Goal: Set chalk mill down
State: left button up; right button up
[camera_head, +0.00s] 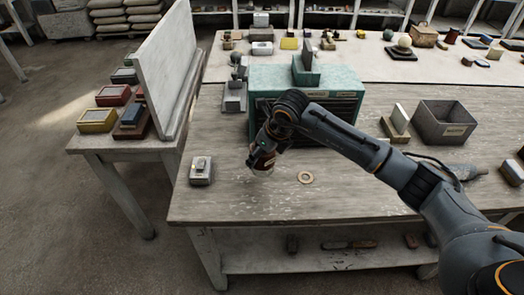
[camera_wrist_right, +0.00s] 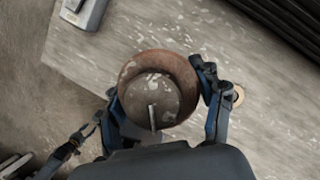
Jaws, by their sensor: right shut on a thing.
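The chalk mill (camera_wrist_right: 158,98) is a round, rusty brown and grey body with a thin pale handle on top, seen from above in the right wrist view. My right gripper (camera_wrist_right: 155,82) is shut around it, one finger on each side. In the head view my right gripper (camera_head: 262,163) points down low over the front left of the wooden workbench (camera_head: 330,205). The mill (camera_head: 262,158) shows there as a small reddish brown shape, mostly hidden by the fingers. I cannot tell whether its base touches the bench. My left gripper is not in the head view.
A grey box with a button (camera_head: 201,171) stands left of the gripper. A flat tan ring (camera_head: 305,177) lies just right. A green cabinet (camera_head: 283,78) stands behind. A grey bin (camera_head: 444,122) is at the right. The bench's front is mostly bare.

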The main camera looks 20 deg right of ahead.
aim_at(262, 170)
dwell(0.3)
jog(key=shift+f+b, duration=0.2)
jog(key=shift+b, duration=0.4)
notch_tip(262, 170, down, 5)
jog(key=b, duration=0.4)
jog(key=shift+f, duration=0.1)
jog(key=shift+b, duration=0.55)
dwell(0.5)
jog(key=shift+f+b, duration=0.65)
dwell(0.5)
jog(key=o, duration=1.5)
jog(key=shift+r, duration=0.1)
